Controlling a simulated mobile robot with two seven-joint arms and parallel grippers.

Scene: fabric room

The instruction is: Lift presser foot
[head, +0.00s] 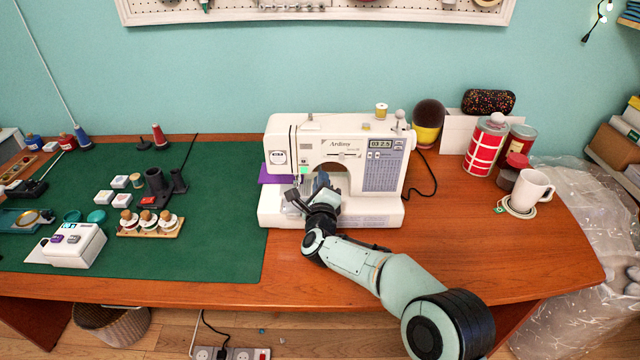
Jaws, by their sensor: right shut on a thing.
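A white sewing machine (378,211) stands upright at the middle of the desk, its needle end to the left. My right gripper (300,197) reaches in from the lower right to the needle area under the machine's head. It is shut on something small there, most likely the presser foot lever. The gripper and wrist cover the presser foot and lever, so I cannot make out their position. My left gripper is not in view.
A green cutting mat (225,235) with spools, small boxes and a white box (75,246) lies to the left. A white mug (530,188), a red tin (484,145) and jars stand at the right. The wooden desk (500,260) is clear at front right.

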